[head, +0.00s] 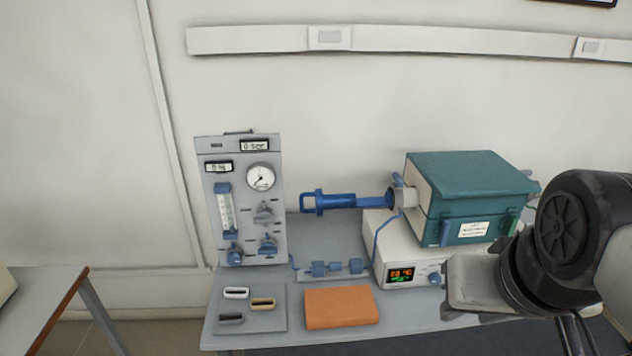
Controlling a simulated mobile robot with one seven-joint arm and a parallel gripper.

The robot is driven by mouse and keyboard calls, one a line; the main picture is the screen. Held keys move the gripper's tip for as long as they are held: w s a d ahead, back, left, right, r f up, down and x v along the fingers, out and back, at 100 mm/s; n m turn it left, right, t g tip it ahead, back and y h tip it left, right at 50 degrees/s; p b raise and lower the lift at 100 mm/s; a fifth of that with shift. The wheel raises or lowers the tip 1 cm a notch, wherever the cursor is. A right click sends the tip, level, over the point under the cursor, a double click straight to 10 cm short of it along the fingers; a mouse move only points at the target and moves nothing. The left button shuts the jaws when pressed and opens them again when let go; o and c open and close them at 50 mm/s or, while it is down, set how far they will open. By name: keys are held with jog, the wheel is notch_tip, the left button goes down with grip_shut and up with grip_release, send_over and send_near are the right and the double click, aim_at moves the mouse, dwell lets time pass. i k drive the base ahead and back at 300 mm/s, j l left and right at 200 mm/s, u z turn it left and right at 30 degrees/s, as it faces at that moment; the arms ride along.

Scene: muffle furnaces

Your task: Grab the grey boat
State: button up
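Three small boats lie on a flat grey tray (273,322) at the front left of the table. The grey boat (230,319) is the dark one, at the tray's front left. A white boat (236,293) lies behind it, and a tan boat (263,304) lies to its right. My gripper (456,309) is at the right, in front of the furnace and well apart from the boats. Its fingers are seen poorly from this side, so I cannot tell whether they are open or shut.
An orange block (342,307) lies right of the tray. Behind stand a grey gauge panel (240,200), a teal tube furnace (470,190) with a blue handled tube end (340,203), and its white control box (390,250). Blue fittings (335,268) lie between them.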

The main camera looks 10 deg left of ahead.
aim_at(236, 317)
jog(key=i+j, duration=0.1)
jog(key=j, duration=0.9)
jog(key=i+j, duration=0.15)
jog(key=j, duration=0.35)
jog(key=i+j, duration=0.1)
jog(key=j, duration=0.35)
jog(key=z, duration=0.05)
